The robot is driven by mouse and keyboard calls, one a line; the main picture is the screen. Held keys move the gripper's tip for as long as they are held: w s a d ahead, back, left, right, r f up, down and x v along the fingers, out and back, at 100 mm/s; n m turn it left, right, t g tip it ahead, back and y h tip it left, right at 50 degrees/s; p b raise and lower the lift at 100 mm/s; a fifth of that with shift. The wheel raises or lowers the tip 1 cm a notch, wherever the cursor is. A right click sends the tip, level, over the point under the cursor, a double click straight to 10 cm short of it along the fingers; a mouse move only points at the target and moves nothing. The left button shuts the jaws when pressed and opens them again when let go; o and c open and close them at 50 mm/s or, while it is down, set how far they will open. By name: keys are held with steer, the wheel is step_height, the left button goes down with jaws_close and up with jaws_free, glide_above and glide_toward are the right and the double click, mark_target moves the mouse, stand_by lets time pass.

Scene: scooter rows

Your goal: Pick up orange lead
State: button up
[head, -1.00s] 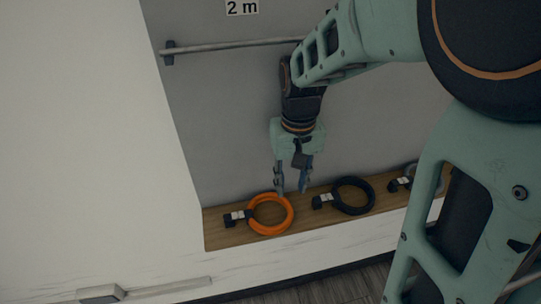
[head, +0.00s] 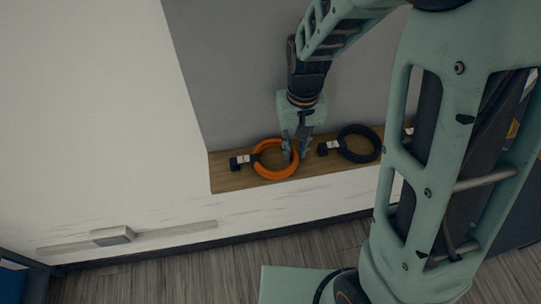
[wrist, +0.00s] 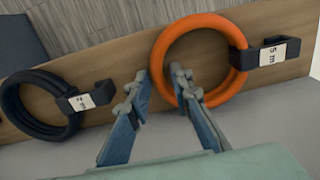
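The orange lead (head: 266,174) is a coiled ring lying on a wooden ledge, with a black clip and white tag at its left in the head view. In the wrist view the orange lead (wrist: 167,40) is at upper centre, its tag reading "5 m". My gripper (head: 296,153) is at the right side of the ring in the head view. In the wrist view my gripper (wrist: 163,80) is open, its fingers to either side of the ring's near band. I cannot tell whether they touch it.
A black lead (head: 373,151) lies to the right on the same wooden ledge (head: 222,180); it shows at left in the wrist view (wrist: 12,105). A grey wall (head: 225,75) rises behind the ledge. A white wall (head: 100,110) stands at left.

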jaws_close()
steer(key=shift+r, duration=0.1)
